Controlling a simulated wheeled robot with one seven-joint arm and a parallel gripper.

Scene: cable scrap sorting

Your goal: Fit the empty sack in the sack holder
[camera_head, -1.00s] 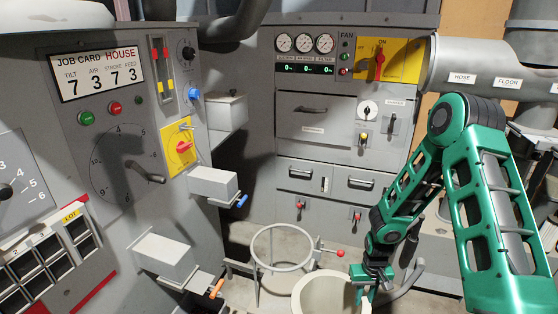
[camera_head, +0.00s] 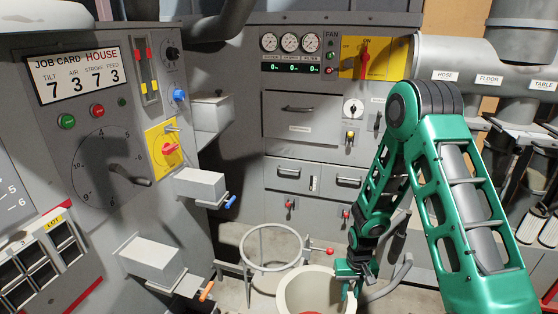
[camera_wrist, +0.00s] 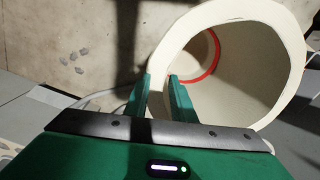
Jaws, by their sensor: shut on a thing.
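The empty sack (camera_head: 313,291) is a cream, open-mouthed tube, held upright at the bottom of the head view. My gripper (camera_wrist: 158,82) is shut on the sack's rim, with one finger outside the wall and one inside. The wrist view looks into the sack (camera_wrist: 262,75), and a red ring shows deep inside it. The sack holder (camera_head: 272,229) is a grey metal ring on a stand, with a red-knobbed lever on its right side. The sack is in front of the ring and a little to its right in the head view, overlapping part of the stand.
A grey cabinet with an orange-handled chute (camera_head: 206,291) and a blue-handled chute (camera_head: 230,202) stands left of the holder. Drawers (camera_head: 297,172) stand behind it. The wrist view shows concrete floor (camera_wrist: 90,35) with a few grey scraps.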

